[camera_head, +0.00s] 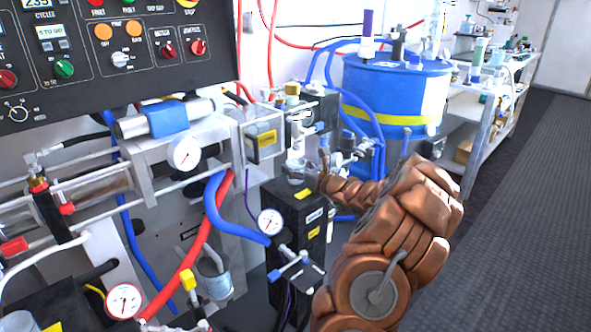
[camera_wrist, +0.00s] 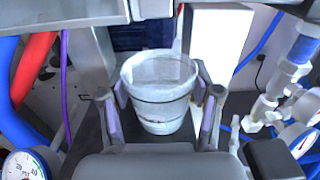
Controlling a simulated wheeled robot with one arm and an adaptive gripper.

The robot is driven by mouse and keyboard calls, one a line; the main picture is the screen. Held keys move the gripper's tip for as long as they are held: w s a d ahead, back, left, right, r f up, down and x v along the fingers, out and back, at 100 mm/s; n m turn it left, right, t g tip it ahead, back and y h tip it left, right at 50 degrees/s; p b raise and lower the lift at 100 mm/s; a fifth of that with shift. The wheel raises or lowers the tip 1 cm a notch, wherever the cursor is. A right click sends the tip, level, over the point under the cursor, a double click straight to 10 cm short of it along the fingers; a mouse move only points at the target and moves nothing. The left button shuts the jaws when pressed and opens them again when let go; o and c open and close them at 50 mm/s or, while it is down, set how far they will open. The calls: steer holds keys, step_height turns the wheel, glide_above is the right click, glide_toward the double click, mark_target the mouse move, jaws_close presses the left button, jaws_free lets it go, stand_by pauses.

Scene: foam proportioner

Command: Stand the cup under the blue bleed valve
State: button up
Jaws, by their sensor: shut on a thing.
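The cup (camera_wrist: 160,95), pale, translucent and tapered, stands upright between the two fingers of my gripper (camera_wrist: 162,103) in the wrist view. My gripper is shut on its sides, and its open rim faces up. In the head view my gripper (camera_head: 312,178) reaches left to the top of a black box, and the cup is small and hard to make out there.
The black box (camera_head: 296,225) with labels is under my gripper. Gauges (camera_head: 270,221), a blue hose (camera_head: 226,212) and a red hose (camera_head: 200,245) crowd the left. A blue drum (camera_head: 395,95) stands behind. Blue-and-white piping (camera_wrist: 295,65) is close on the wrist view's right. The floor at right is clear.

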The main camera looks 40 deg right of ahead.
steer(key=shift+f, duration=0.1)
steer(key=o, duration=1)
steer(key=shift+o, duration=0.2)
steer(key=shift+s, duration=0.3)
steer(key=s+p, duration=0.1)
steer(key=s, duration=1)
steer(key=shift+s+a, duration=0.15)
steer(key=shift+s, duration=0.1)
steer(key=shift+a, duration=0.1)
